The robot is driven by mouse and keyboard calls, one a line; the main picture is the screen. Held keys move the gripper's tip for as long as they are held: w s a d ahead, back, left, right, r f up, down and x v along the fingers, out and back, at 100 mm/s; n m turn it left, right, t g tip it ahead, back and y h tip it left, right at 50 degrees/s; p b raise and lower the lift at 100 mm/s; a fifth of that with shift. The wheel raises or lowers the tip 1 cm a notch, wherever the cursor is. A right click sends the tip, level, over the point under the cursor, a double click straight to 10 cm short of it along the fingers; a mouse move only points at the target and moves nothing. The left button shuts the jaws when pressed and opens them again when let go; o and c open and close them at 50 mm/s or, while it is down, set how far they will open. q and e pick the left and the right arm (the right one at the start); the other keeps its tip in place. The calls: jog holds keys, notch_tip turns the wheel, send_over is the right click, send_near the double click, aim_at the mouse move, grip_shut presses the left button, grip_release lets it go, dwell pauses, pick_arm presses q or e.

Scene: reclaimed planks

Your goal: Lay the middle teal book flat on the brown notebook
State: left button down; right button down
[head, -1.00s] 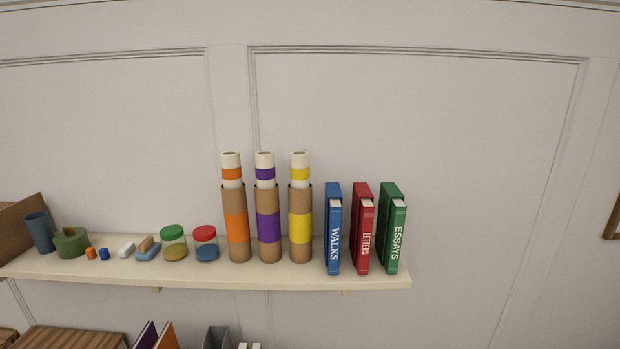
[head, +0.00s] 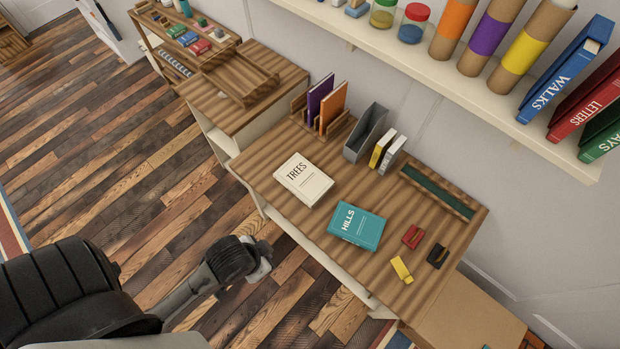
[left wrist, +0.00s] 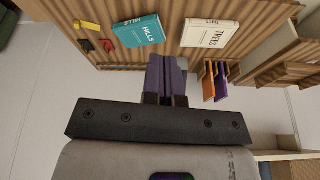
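A teal book titled HILLS (head: 357,227) lies flat on the wooden desk; the left wrist view shows it at the top (left wrist: 139,30). It is the only teal book I can make out. I cannot pick out a brown notebook in either view. My left gripper (head: 264,262) is in front of the desk's near edge, apart from the book; its fingertips are not clear in the head view. In the left wrist view its purplish fingers (left wrist: 166,72) are close together with nothing visible held. My right gripper is not in view.
A cream TREES book (head: 303,180) lies left of HILLS. Purple (head: 319,98) and orange (head: 333,106) books stand in a wooden rack behind. A grey holder (head: 364,133), a green-lined tray (head: 438,191), and red (head: 413,237), yellow (head: 402,269) and black (head: 437,255) pieces are also on the desk.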

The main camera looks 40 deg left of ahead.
pick_arm(q)
notch_tip(320, 180, down, 33)
jog(key=w+d+n+b, duration=0.1)
jog(key=b, duration=2.9)
jog(key=n+t+b, duration=0.1)
jog(key=t+b, duration=1.1)
jog(key=t, duration=0.2)
send_near(323, 237)
notch_tip(323, 237, up, 3)
jog(key=w, duration=0.1)
jog(key=shift+w+b, duration=1.05)
jog(key=shift+w, duration=2.3)
jog(key=shift+w, duration=0.1)
jog(key=shift+w+p, duration=0.3)
jog(key=shift+w, duration=0.8)
